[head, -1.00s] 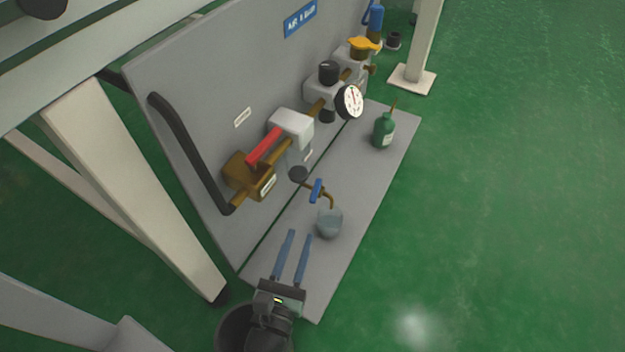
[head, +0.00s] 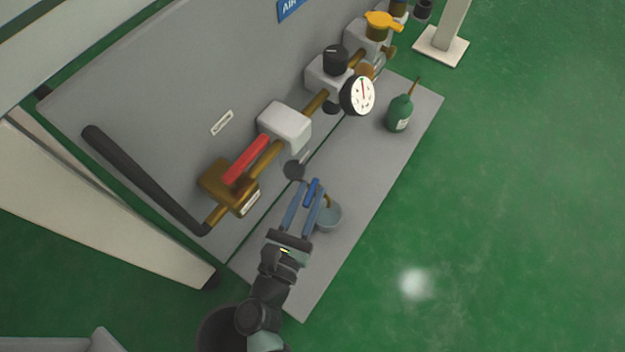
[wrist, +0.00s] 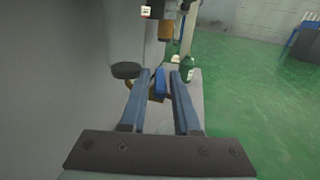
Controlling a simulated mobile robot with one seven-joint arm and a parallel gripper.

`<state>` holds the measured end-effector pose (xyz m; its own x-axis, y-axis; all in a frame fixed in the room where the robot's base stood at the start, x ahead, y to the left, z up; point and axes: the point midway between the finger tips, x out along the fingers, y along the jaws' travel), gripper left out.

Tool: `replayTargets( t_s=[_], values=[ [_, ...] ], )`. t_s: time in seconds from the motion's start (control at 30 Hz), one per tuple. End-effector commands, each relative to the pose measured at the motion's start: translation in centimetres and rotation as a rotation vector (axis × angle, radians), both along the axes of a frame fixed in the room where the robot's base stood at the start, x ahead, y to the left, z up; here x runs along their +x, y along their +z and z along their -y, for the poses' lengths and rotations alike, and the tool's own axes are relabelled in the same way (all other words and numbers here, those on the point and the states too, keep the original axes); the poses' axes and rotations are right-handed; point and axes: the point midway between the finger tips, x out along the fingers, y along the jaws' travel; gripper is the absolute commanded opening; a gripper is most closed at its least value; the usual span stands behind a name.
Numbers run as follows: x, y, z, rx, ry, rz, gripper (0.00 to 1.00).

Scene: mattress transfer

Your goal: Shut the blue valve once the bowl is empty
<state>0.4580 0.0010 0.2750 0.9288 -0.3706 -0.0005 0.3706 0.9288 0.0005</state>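The blue valve handle (head: 312,192) sits on a small brass drain spout below the air unit. It also shows in the wrist view (wrist: 160,84), between the far ends of my fingers. My gripper (head: 307,186) is open, with its two blue fingers reaching up to the handle, one on each side. I cannot tell whether either finger touches it. The clear bowl (head: 328,216) stands on the grey base plate under the spout, partly behind the right finger. Whether it holds any liquid cannot be made out.
A red lever (head: 246,159) on a brass valve, a white dial gauge (head: 358,95) and a yellow handle (head: 383,21) line the grey back panel. A green oil bottle (head: 400,113) stands farther along the base plate (head: 372,165). The green floor at right is clear.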

Motion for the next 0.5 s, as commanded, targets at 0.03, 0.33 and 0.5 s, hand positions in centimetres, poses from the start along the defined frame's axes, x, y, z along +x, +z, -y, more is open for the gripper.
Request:
replayTargets(
  t_s=[0.03,0.33,0.5],
  values=[
    [-0.05,-0.01,0.00,0.000,0.000,0.000,0.30],
    [-0.05,-0.02,0.00,0.000,0.000,0.000,0.21],
    [-0.04,-0.01,0.00,-0.001,0.000,0.000,0.00]
  ],
)
